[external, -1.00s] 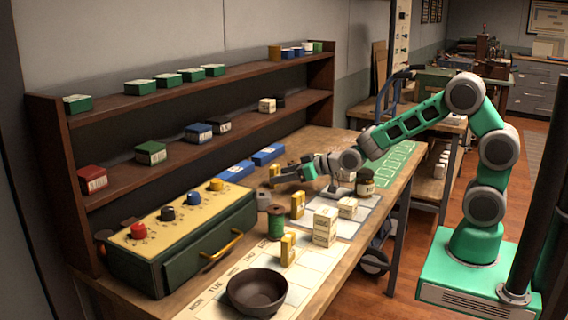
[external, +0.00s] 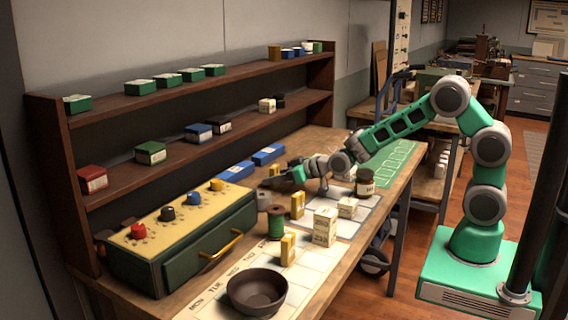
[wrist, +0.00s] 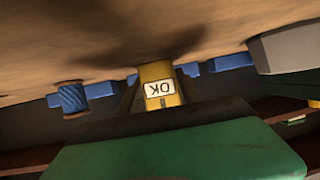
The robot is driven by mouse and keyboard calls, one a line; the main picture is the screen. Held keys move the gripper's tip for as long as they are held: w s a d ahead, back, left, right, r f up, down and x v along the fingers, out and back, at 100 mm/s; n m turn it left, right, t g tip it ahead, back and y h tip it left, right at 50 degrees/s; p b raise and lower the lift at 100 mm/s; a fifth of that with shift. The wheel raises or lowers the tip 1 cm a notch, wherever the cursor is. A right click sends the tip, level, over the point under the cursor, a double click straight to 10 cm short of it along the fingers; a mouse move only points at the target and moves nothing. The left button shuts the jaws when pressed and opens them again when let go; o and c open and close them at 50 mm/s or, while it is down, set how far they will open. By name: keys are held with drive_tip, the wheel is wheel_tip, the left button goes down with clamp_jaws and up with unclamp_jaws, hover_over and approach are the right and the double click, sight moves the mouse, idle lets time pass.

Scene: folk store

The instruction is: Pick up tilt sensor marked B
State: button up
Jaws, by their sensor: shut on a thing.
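My gripper (external: 272,181) is over the back of the workbench, low near its surface. In the wrist view my gripper (wrist: 158,95) is shut on a small yellow block (wrist: 158,72). The block has a white label that reads "OK", upside down in the picture. A yellow block also shows at my fingertips in the external view (external: 274,170). Two more yellow blocks stand nearer on the bench, one beside the green spool (external: 298,205) and one in front of it (external: 288,249). I cannot read a B on any of them.
The green spool (external: 276,222), white boxes (external: 325,226) and a dark jar (external: 364,181) stand near my arm. Blue boxes (external: 237,171) lie behind my gripper. A control box (external: 180,240) is at the left, a dark bowl (external: 257,291) in front.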

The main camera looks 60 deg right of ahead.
clamp_jaws()
